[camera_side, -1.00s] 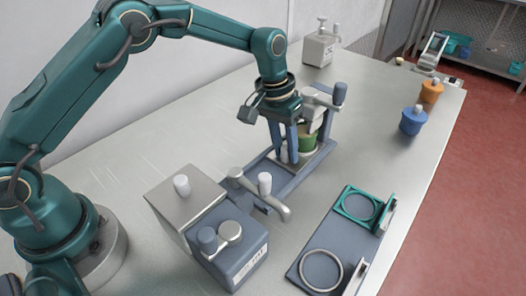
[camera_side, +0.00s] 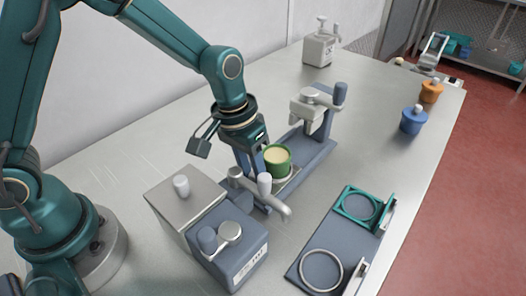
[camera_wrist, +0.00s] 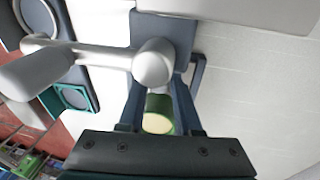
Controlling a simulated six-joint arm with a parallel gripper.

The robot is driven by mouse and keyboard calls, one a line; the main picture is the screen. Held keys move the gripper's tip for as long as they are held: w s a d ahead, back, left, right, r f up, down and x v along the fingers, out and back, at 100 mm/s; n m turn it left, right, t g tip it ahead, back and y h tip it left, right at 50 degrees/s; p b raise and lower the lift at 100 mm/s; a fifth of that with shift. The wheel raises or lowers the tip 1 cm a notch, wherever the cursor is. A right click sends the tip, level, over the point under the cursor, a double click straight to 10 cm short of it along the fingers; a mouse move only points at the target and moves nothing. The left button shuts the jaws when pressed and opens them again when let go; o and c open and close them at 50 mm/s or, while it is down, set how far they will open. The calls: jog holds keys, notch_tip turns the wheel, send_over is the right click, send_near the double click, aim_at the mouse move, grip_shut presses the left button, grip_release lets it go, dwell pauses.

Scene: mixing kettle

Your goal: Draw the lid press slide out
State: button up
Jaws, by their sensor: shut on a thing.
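The lid press (camera_side: 318,125) is a long blue-grey base with a post and a pale press head at its far end. Its slide (camera_side: 287,184) is drawn out along the base towards the near end, away from under the head. A green cup (camera_side: 277,160) with a cream top stands on the slide and also shows in the wrist view (camera_wrist: 158,114). My gripper (camera_side: 251,168) is low beside the cup, on its left, with its fingers shut on the slide's handle. The fingers and cup hide the handle in the side view.
A silver lever (camera_side: 266,190) stands close to my gripper at the base's near end. A grey box unit (camera_side: 215,235) with knobs is in front. A plate with rings (camera_side: 335,240) lies to the right. Blue (camera_side: 412,122) and orange (camera_side: 431,93) pots stand at the back right.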

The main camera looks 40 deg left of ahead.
jog(key=o, duration=0.9)
jog(key=shift+s, duration=0.1)
jog(key=shift+r, duration=0.1)
jog(key=shift+r, duration=6.9)
